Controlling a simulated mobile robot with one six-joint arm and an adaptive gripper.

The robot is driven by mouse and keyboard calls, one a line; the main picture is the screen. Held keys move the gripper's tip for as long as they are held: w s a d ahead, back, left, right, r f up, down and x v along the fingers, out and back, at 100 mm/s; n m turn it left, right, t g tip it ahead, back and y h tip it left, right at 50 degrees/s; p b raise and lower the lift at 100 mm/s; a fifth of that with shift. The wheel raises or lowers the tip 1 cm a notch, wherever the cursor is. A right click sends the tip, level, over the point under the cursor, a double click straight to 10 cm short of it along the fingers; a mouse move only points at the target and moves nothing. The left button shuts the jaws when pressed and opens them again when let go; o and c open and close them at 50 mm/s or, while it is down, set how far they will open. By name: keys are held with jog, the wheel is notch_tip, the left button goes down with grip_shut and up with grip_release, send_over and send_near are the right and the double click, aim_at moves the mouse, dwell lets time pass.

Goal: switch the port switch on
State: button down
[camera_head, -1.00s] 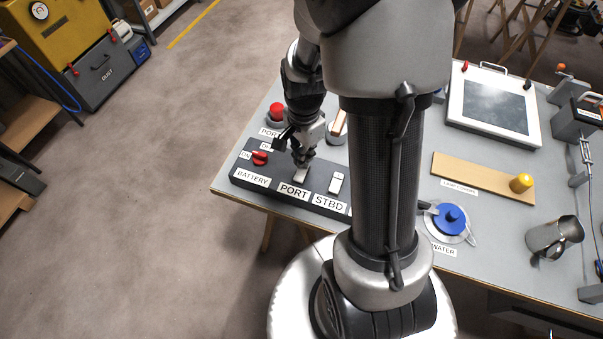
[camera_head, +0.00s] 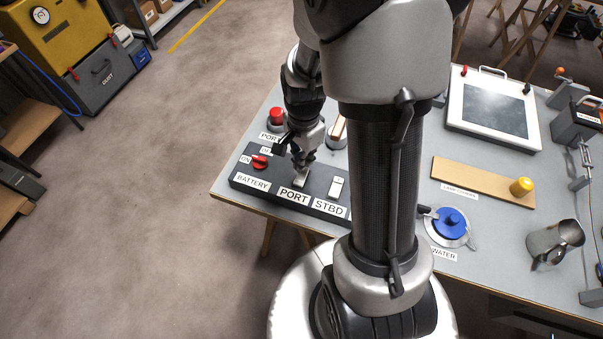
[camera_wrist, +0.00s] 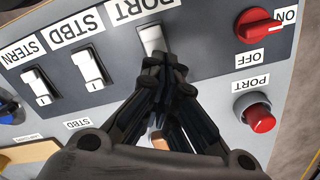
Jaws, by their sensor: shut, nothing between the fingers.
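The port switch (camera_head: 301,180) is a pale rocker on the dark panel (camera_head: 318,203), above the PORT label. It also shows in the wrist view (camera_wrist: 152,38), just beyond my fingertips, partly hidden by them. My gripper (camera_head: 303,167) is shut and empty, pointing down at the port switch. In the wrist view its fingertips (camera_wrist: 163,62) are together at the near edge of the switch; I cannot tell whether they touch it. The rocker's exact tilt is hard to read.
The STBD switch (camera_head: 337,187) stands right of the port switch, and the red battery knob (camera_head: 260,162) left of it. A red button (camera_head: 277,116) stands behind the panel. A blue-lidded water fitting (camera_head: 451,220) lies right of my arm.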

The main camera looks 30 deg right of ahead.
jog(key=shift+f+b, duration=0.85)
jog(key=shift+f, duration=0.3)
dwell(0.9)
jog(key=shift+r+p, duration=2.95)
jog(key=shift+r, duration=0.6)
jog(key=s+a+r+n+t, duration=0.1)
jog(key=s+a+r+n, duration=0.2)
jog(key=r, duration=0.4)
jog(key=s+a+r+n+t, duration=0.1)
jog(key=s+a+r+n, duration=0.15)
jog(key=r+n, duration=0.4)
jog(key=s+a+r+n+t, duration=0.2)
jog(key=s+a+r+n, duration=0.3)
jog(key=s+r+n, duration=0.2)
jog(key=shift+s+r+t, duration=0.3)
jog(key=shift+s+r, duration=0.2)
